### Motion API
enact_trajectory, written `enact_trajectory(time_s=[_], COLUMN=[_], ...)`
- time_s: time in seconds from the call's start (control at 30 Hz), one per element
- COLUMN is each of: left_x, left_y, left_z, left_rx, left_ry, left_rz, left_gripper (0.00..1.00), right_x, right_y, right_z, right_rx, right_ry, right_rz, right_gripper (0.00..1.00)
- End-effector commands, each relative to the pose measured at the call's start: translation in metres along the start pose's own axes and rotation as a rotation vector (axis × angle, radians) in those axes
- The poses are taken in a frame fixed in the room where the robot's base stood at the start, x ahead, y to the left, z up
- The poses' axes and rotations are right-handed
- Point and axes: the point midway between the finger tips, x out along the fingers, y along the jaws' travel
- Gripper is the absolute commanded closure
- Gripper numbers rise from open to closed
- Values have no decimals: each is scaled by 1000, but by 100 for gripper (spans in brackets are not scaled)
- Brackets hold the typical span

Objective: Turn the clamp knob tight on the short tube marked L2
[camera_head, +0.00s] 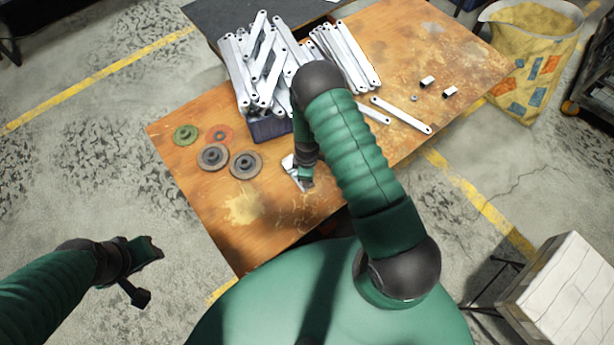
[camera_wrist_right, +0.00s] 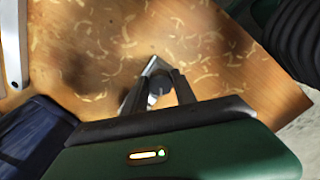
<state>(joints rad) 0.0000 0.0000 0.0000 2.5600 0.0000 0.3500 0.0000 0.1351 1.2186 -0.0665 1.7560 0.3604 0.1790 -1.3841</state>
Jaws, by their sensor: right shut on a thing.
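My right gripper (camera_head: 306,184) is low over the wooden table, beside the blue bin. It is shut on a small light metal piece (camera_head: 291,165), which also shows between and beyond the dark fingers in the right wrist view (camera_wrist_right: 151,67). The fingers and arm hide part of the piece, and I cannot tell its full shape. My left gripper (camera_head: 152,248) is off the table at the left, above the floor; its jaws are too unclear to read. Two short light pieces with dark ends (camera_head: 427,82) (camera_head: 450,91) lie at the table's right. I see no clamp knob and no readable L2 mark.
Long galvanized bars (camera_head: 262,62) are piled in and over a blue bin (camera_head: 270,129), which also shows in the right wrist view (camera_wrist_right: 32,135). Grey discs (camera_head: 213,157) and a green disc (camera_head: 186,134) lie at left. Loose bars (camera_head: 402,115) lie right. The table's front-left part is clear.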

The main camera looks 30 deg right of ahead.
Motion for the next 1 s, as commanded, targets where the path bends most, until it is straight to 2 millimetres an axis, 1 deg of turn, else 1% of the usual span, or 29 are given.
enact_trajectory(time_s=[0.1,0.2,0.3,0.5,0.53,0.67,1.0], left_x=[-4,-6,-7,-6,-6,-6,-6], left_y=[0,0,0,0,0,0,0], left_z=[-1,-2,-2,-2,-2,-2,-1], left_rx=[0,0,0,0,0,0,0], left_ry=[0,0,0,0,0,0,0], left_rz=[0,0,0,0,0,0,0], left_gripper=[64,64,64,64,64,64,64], right_x=[-2,-2,-2,-1,-1,-1,0], right_y=[2,2,2,2,2,2,1], right_z=[-1,-2,-2,-2,-2,-1,-1], right_rx=[310,557,692,714,713,712,710], right_ry=[2,3,5,5,5,4,1], right_rz=[5,5,5,5,5,4,1], right_gripper=[100,100,100,100,66,49,49])
